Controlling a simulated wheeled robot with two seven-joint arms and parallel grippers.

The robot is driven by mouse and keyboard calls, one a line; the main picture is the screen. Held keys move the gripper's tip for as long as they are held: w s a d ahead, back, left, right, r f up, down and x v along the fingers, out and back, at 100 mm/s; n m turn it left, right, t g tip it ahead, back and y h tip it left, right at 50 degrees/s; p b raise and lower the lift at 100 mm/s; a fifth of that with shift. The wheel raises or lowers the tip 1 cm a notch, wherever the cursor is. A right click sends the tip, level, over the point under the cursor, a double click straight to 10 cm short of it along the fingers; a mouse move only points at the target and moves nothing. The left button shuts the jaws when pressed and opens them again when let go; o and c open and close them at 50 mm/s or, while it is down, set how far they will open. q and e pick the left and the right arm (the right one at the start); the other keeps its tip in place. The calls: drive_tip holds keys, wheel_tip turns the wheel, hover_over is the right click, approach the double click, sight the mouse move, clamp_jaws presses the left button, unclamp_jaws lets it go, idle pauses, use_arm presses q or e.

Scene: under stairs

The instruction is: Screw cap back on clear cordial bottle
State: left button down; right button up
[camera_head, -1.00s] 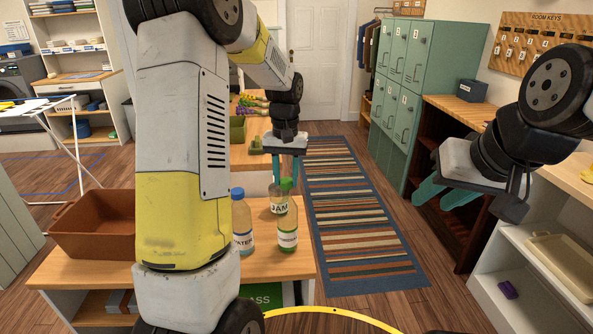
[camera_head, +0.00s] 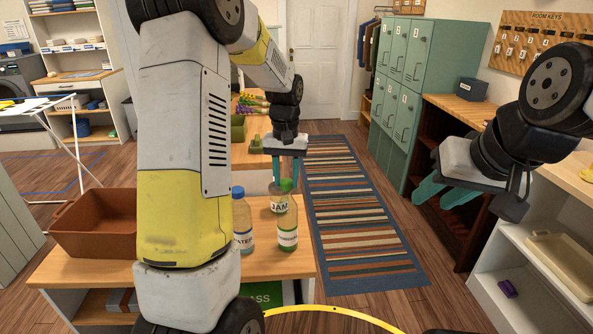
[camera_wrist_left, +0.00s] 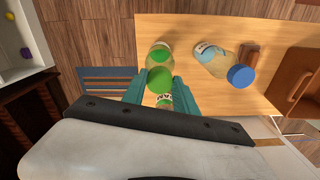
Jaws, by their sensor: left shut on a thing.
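The clear bottle with a white and green label (camera_head: 288,228) stands upright near the right edge of the wooden counter. It also shows in the left wrist view (camera_wrist_left: 157,50). The green cap (camera_wrist_left: 160,80) is at the bottle's mouth, between my left fingertips. In the head view the cap (camera_head: 287,186) looks slightly tilted; I cannot tell whether it sits on the threads. My left gripper (camera_head: 286,176) reaches down from above and is shut on the cap. My right gripper (camera_head: 447,192) is open and empty, far to the right.
A blue-capped water bottle (camera_head: 242,225) stands close left of the clear bottle. A jam jar (camera_head: 278,200) stands just behind it. A brown bin (camera_head: 95,225) is at the counter's left. A striped rug (camera_head: 355,220) covers the floor to the right.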

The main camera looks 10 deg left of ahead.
use_arm(q)
drive_tip(key=shift+f, duration=0.8)
drive_tip(key=c, duration=1.5)
unclamp_jaws()
drive_tip(key=shift+c, duration=0.2)
clamp_jaws()
